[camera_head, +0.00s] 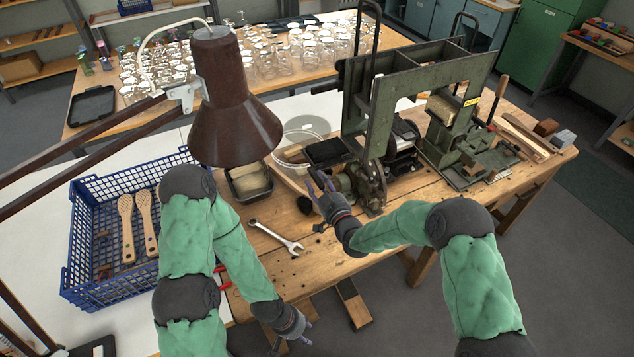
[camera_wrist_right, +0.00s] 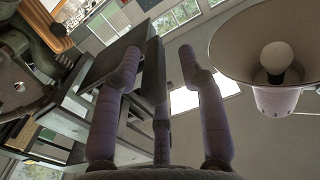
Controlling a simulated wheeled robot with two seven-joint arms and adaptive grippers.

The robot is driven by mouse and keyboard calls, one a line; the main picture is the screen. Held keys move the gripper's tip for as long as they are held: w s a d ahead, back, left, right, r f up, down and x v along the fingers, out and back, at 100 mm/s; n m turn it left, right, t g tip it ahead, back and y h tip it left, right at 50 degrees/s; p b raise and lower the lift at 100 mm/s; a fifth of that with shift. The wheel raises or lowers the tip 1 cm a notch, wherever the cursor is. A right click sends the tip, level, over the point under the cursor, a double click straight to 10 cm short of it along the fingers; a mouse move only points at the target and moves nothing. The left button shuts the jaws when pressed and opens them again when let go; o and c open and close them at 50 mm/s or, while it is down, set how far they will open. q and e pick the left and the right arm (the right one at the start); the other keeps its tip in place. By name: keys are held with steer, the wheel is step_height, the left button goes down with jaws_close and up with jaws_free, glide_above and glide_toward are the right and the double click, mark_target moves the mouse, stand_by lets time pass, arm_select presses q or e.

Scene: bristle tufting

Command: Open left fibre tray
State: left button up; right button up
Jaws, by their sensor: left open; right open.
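A dark open tray with tan fibre-like contents (camera_head: 250,184) sits on the wooden bench, left of the tufting machine (camera_head: 370,185). A flat black tray or lid (camera_head: 328,152) is just right of it, beside the machine. I cannot tell which is the left fibre tray. My right gripper (camera_head: 322,188) is open and empty in front of the machine, below the black piece. In the right wrist view its fingers (camera_wrist_right: 160,65) are spread, with dark flat panels (camera_wrist_right: 117,60) behind them. My left gripper (camera_head: 304,332) is open and empty, low by the bench's front edge.
A brown lamp (camera_head: 235,115) hangs over the bench's left; its bulb (camera_wrist_right: 276,58) shows in the right wrist view. A wrench (camera_head: 277,238) lies in front. A blue crate (camera_head: 85,225) with two wooden brush bodies stands left. A second machine (camera_head: 460,130) is right.

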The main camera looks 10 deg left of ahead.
steer(key=v, duration=1.1)
steer(key=shift+s, duration=0.2)
steer(key=shift+a, duration=0.15)
steer(key=s+d+f+m+g+h+b, duration=0.1)
steer(key=s+d+f+m+g+h, duration=0.2)
steer(key=f, duration=0.6)
steer(key=s+d+f+m+g+h+b, duration=0.1)
steer(key=s+d+f+m+g+h, duration=0.15)
steer(key=d+f, duration=0.5)
steer(key=s+d+f+m+g, duration=0.2)
steer(key=s+f+g, duration=0.2)
steer(key=s, duration=0.6)
steer(key=s+d+f+m+g+h+b, duration=0.1)
steer(key=s+f+g, duration=0.3)
steer(key=s+f, duration=0.4)
steer(key=s+d+m, duration=0.1)
steer(key=s, duration=0.2)
steer(key=shift+d+f+g, duration=0.2)
steer(key=shift+f+g, duration=0.15)
steer(key=shift+s, duration=0.1)
